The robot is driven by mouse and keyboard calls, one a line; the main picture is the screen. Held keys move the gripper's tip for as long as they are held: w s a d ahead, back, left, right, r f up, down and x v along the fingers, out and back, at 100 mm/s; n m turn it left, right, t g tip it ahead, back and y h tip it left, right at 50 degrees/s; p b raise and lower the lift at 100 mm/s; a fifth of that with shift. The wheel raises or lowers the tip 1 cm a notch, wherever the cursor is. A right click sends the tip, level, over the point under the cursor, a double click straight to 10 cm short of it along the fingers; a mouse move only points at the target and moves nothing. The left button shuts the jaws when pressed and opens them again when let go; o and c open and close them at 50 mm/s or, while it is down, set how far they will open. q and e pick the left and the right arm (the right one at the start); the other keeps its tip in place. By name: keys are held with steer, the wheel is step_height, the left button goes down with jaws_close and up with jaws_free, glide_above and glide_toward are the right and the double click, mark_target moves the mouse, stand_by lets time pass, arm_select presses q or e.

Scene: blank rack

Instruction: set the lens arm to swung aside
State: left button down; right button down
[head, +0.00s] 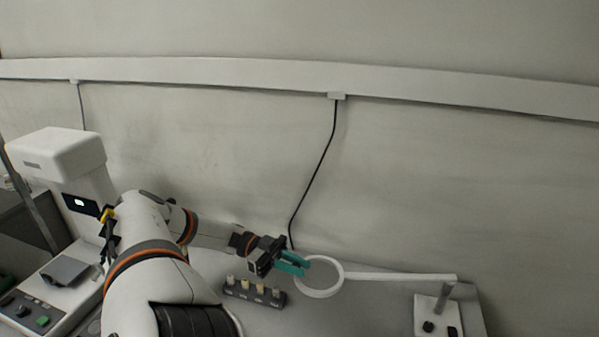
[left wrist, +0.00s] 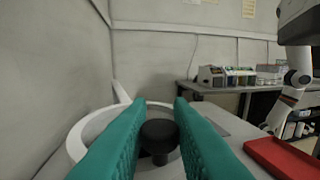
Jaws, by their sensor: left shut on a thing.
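The lens arm (head: 400,276) is a white bar running left from a post (head: 443,297) on a small base at the right. Its left end carries a round white lens ring (head: 339,281). My left gripper (head: 293,263), with teal fingers, is at the left side of the ring. In the left wrist view the ring (left wrist: 75,146) lies beyond and around the fingers, and a dark knob (left wrist: 158,134) sits between them. The gripper is shut on this knob. In the head view the fingers hide the knob. My right gripper is not in view.
A dark block with several pale pegs (head: 255,291) stands just below the gripper. A white instrument (head: 62,155) stands at far left. The wall with a hanging black cable (head: 318,165) is close behind. A red tray (left wrist: 284,156) shows in the left wrist view.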

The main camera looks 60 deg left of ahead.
arm_select(q)
steer(key=shift+w+a, duration=0.2)
steer(key=shift+a, duration=0.05)
steer(key=c, duration=1.3)
jaws_free()
step_height(320, 180, up, 10)
steer(key=p, duration=0.8)
